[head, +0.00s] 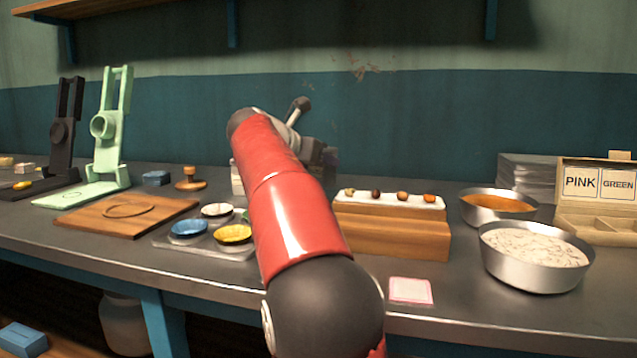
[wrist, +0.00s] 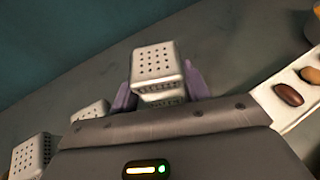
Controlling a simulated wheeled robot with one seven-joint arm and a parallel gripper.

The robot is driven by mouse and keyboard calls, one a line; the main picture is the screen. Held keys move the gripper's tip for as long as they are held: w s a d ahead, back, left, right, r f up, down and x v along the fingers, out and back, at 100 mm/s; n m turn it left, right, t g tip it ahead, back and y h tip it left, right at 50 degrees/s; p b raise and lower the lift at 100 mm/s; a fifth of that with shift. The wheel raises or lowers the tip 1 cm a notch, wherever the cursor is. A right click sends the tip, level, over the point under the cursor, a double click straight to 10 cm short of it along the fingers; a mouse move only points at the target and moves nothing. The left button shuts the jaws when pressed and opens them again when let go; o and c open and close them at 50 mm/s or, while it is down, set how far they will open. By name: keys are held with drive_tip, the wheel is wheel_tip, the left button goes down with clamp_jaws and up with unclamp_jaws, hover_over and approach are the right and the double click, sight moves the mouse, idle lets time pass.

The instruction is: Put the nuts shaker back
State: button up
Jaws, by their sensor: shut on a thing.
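In the wrist view my gripper (wrist: 160,92) is shut on a white box-shaped shaker (wrist: 153,60) with a pattern of dark holes in its top. The purple fingers press on its left and right sides. I take this to be the nuts shaker, but no label can be read. Its lower part is hidden behind my gripper body. Two similar white shakers are to the left, one close by (wrist: 90,113) and one at the lower left (wrist: 32,155). In the head view my red arm hides most of this spot; a pale sliver of a shaker (head: 237,180) shows left of it.
A wooden stand (head: 390,232) with a white tray of small nuts (head: 385,199) is just right of my arm. A metal tray (head: 172,243) with small coloured bowls is to the left. Two steel bowls (head: 535,275) (head: 485,215) stand at the right. The wall is close behind.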

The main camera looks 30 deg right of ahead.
sight(315, 173)
wheel_tip(315, 173, down, 4)
drive_tip(key=b, duration=0.3)
drive_tip(key=shift+r, duration=0.35)
drive_tip(key=o, duration=1.1)
drive_tip(key=p+v, duration=0.1)
drive_tip(key=v, duration=1.1)
drive_tip(key=shift+p, duration=0.4)
